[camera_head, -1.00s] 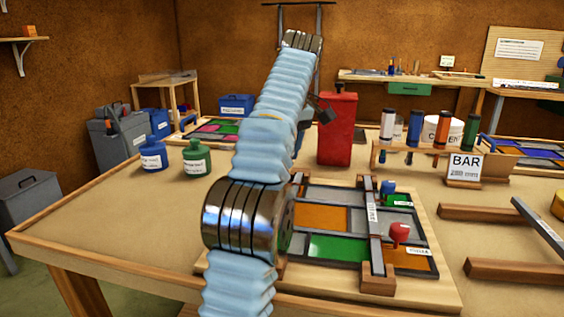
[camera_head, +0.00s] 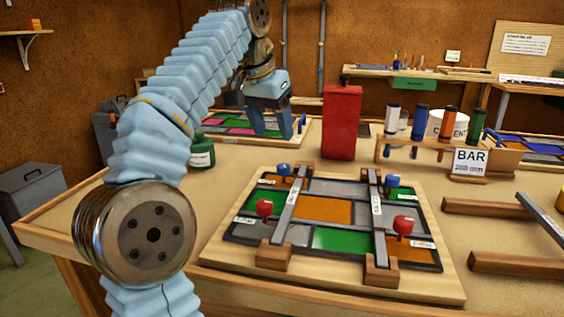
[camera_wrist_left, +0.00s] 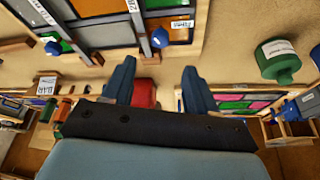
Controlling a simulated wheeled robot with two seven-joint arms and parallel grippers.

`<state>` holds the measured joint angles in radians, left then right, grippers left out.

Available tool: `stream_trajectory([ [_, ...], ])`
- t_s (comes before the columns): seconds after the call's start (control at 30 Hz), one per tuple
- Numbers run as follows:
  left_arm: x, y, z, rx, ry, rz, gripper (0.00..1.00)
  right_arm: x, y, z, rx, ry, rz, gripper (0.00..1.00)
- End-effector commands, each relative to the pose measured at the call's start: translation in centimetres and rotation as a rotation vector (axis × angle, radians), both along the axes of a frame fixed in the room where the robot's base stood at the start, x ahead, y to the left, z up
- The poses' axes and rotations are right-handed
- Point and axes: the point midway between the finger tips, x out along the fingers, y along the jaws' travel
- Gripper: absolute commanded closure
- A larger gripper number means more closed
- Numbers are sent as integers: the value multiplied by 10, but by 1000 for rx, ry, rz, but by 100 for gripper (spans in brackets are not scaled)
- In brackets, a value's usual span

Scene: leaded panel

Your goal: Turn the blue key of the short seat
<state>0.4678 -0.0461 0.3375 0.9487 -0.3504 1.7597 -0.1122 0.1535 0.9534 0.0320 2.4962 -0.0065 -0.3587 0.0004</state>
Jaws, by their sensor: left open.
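The leaded panel (camera_head: 328,212) lies on a wooden board, crossed by a left bar (camera_head: 290,205) and a right bar (camera_head: 377,212). A blue key (camera_head: 283,170) is at the far end of the left bar, another blue key (camera_head: 392,181) at the right bar. Their tags are too small to read, so I cannot tell which is the short seat's. My left gripper (camera_head: 272,123) is open and empty, pointing down beyond the panel's far left. In the left wrist view its fingers (camera_wrist_left: 158,78) are apart, and the left blue key (camera_wrist_left: 160,38) shows ahead of them. My right gripper is not in view.
Red keys (camera_head: 264,208) (camera_head: 403,225) stand on the near part of the panel. A tall red can (camera_head: 342,122) stands close behind it. A green bottle (camera_head: 202,152) is left, a tube rack (camera_head: 425,147) and BAR sign (camera_head: 469,162) right. The front left table is clear.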

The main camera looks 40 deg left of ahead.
Motion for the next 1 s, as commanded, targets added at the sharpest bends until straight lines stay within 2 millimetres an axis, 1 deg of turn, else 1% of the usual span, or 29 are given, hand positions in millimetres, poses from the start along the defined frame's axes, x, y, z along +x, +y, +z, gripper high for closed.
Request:
stream_trajectory([
  [0.03, 5, 2, -21, -1, 5, 1, 42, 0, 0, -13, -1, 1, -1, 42],
  [0.1, 11, 3, -36, -2, 5, 1, 42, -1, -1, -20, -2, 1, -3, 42],
  [0.3, 27, 7, -73, -2, 4, 1, 42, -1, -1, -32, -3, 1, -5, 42],
  [0.4, 33, 8, -85, -2, 3, 1, 42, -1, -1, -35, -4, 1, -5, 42],
  [0.6, 38, 9, -94, -2, 1, 1, 42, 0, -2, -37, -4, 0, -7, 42],
  [0.83, 38, 9, -94, -3, 0, 1, 42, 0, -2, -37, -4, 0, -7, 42],
  [0.87, 38, 9, -94, -3, 0, 1, 45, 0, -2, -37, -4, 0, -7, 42],
  [1.0, 38, 9, -94, -3, 0, 1, 67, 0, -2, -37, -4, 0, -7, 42],
])
